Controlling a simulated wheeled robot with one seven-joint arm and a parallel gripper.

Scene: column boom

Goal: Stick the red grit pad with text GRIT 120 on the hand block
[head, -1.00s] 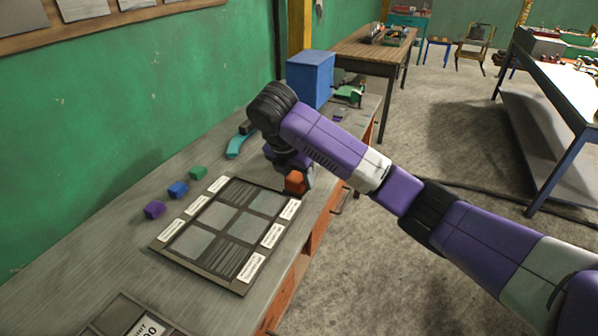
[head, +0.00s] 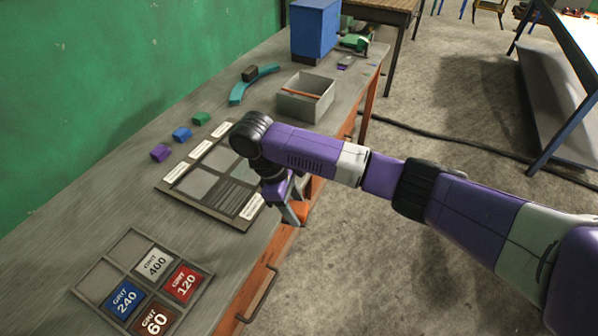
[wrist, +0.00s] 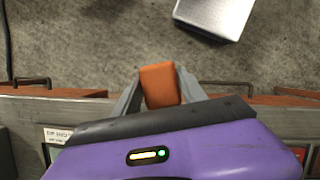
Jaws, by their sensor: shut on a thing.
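The red pad marked GRIT 120 (head: 184,284) lies in the right cell of a dark divided tray (head: 208,273) at the near end of the bench. My gripper (head: 290,213) hangs over the bench's front edge, behind and to the right of that pad and well apart from it. In the wrist view my gripper (wrist: 160,92) is shut on an orange block (wrist: 160,85), which looks like the hand block.
Pads marked 240 (head: 123,299), 400 (head: 154,263) and 60 (head: 156,320) share the tray. A labelled board (head: 175,190) lies under my arm.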

